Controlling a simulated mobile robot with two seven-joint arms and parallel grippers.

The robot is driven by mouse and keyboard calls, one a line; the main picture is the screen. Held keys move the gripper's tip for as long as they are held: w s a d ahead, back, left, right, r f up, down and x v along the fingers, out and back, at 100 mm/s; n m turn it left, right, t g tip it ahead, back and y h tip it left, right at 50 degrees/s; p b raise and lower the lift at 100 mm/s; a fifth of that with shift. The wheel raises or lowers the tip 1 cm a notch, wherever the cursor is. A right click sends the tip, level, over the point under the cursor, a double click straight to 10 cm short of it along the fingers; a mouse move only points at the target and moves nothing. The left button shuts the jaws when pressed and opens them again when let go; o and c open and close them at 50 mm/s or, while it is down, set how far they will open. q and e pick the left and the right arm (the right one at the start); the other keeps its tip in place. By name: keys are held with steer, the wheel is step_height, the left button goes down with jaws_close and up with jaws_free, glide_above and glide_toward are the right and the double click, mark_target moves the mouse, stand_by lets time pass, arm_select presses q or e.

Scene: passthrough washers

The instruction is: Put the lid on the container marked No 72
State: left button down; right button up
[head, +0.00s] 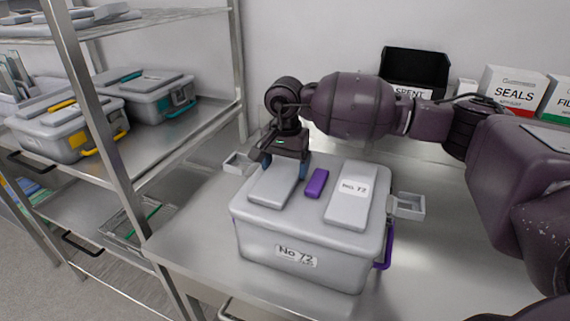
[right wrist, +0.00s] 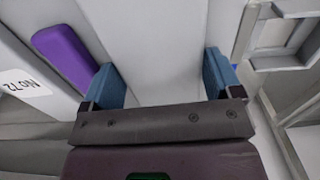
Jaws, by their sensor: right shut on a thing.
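The grey container marked No 72 (head: 297,256) stands on the steel table, with a purple handle (head: 385,248) on its right side. Its grey lid (head: 308,213) lies level over the top; I see no clear gap, but cannot tell if it is fully seated. The lid has two raised blocks, a purple piece (head: 316,183) between them and a No 72 label. My right gripper (head: 286,180) is shut on the lid's left raised block, fingers on either side of it. The right wrist view shows the same grip (right wrist: 165,78). My left gripper is not in view.
Latches stick out at the container's left (head: 238,163) and right (head: 408,206). A steel shelf rack (head: 110,140) at left holds a yellow-handled container (head: 65,130) and a teal-handled one (head: 155,95). A black SPENT bin (head: 412,68) and a SEALS box (head: 512,92) stand behind.

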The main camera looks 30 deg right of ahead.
steer(key=shift+f, duration=0.25)
stand_by(0.3)
stand_by(0.4)
steer(key=o, duration=1.2)
steer(key=shift+f, duration=0.1)
steer(key=shift+r+p, duration=1.05)
steer(key=shift+r, duration=2.5)
